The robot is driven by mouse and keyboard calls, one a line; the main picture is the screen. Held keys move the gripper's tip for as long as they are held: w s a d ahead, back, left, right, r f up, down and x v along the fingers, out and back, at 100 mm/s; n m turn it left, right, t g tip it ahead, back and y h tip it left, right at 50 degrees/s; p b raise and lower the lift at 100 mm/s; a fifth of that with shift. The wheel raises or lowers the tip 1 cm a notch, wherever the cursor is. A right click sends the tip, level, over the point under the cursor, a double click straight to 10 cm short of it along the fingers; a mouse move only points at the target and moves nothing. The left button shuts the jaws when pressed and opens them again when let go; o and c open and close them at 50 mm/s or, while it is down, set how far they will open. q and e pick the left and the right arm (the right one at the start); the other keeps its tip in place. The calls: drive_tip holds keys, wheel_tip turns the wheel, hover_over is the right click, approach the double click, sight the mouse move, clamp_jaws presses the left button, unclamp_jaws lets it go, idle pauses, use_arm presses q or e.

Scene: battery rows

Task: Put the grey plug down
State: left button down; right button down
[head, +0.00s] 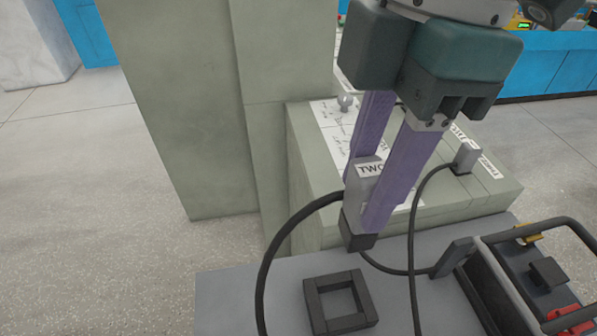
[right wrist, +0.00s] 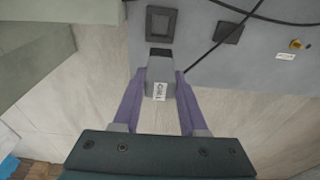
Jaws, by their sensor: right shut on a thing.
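The grey plug (head: 357,205), with a white label reading "TWO", is held between the purple fingers of my right gripper (head: 362,192). Its dark end points down, above the grey surface (head: 235,300). In the right wrist view the plug (right wrist: 160,70) sits between both fingertips, its dark end away from the palm. A black square frame (head: 317,303) lies on the grey surface, below and left of the plug in the head view. The plug appears apart from it. My left gripper is not in view.
Another grey plug (head: 467,157) stands on the pale block (head: 500,187) behind. A black cable (head: 265,275) loops beside the held plug. A dark box with a handle (head: 550,225) stands at the right. A tall grey-green column (head: 180,100) rises at the back left.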

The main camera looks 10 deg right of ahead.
drive_tip(key=shift+w+d+f+b, duration=0.1)
drive_tip(key=shift+f+b, duration=0.85)
drive_tip(key=shift+f, duration=3.95)
drive_tip(key=shift+d+f+b, duration=0.1)
drive_tip(key=shift+f+b, duration=0.8)
drive_tip(key=shift+f, duration=3.95)
drive_tip(key=shift+f, duration=0.1)
drive_tip(key=shift+c, duration=2.2)
unclamp_jaws()
drive_tip(key=shift+r, duration=0.3)
wheel_tip(320, 180, up, 12)
drive_tip(key=d+p, duration=0.1)
drive_tip(key=p, duration=0.1)
drive_tip(key=shift+d+f+p, duration=0.2)
drive_tip(key=shift+d+p, duration=0.05)
drive_tip(key=shift+p, duration=0.15)
